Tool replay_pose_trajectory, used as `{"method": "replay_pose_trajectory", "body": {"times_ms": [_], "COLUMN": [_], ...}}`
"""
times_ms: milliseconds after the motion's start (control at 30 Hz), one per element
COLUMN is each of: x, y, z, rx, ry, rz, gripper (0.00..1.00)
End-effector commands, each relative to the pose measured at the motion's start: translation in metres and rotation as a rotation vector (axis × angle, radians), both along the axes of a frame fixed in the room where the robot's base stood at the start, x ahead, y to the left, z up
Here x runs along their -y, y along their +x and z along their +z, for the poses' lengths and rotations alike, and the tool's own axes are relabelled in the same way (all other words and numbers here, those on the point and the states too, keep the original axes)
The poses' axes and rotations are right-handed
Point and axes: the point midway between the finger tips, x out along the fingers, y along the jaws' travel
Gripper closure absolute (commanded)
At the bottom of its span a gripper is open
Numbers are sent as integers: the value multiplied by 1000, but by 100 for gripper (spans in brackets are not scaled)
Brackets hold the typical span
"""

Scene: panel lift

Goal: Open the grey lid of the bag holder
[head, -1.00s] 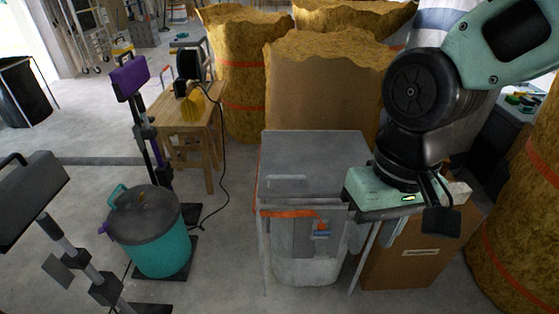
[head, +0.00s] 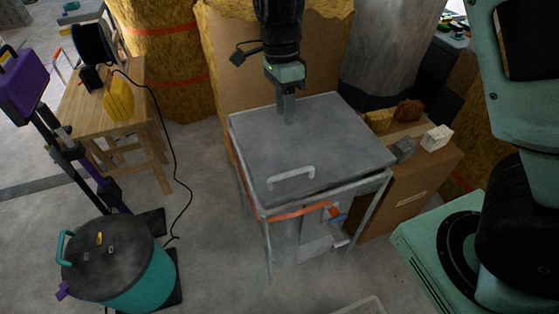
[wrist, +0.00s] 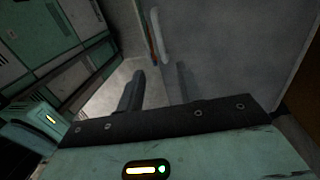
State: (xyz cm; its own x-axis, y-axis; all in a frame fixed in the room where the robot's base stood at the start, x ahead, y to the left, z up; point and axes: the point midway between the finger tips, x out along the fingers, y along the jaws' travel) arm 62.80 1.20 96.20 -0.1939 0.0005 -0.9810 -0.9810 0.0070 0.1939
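The bag holder is a metal frame on thin legs (head: 265,245) with an orange strap along its front and a pale bag below. Its grey lid (head: 345,145) lies flat and closed on top. A light grey bar handle (head: 291,178) sits near the lid's front edge; a pale handle bar also shows in the wrist view (wrist: 159,36). My gripper (head: 289,118) points down over the back part of the lid, away from the handle. In the wrist view its two fingers (wrist: 158,92) stand apart with nothing between them. Whether the tips touch the lid is unclear.
A cardboard box (head: 405,195) with several rubble pieces (head: 437,138) stands right of the holder. A teal bin (head: 140,280) with a dark lid stands at the left front. A wooden table (head: 85,115) and insulation rolls (head: 165,60) stand behind.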

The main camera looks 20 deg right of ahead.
Motion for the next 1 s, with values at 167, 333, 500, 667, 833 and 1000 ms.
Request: {"method": "replay_pose_trajectory", "body": {"times_ms": [167, 333, 500, 667, 833, 1000], "x": [0, 1, 0, 1, 0, 0], "y": [-8, -15, -22, -28, -31, -33], "z": [-32, -67, -102, -131, -152, -161], "rx": [-7, -6, -5, -5, -3, -1], "ry": [-2, -1, -1, 0, 1, 2], "rz": [0, 1, 2, 3, 4, 4], "gripper": [64, 64, 64, 64, 64, 64]}}
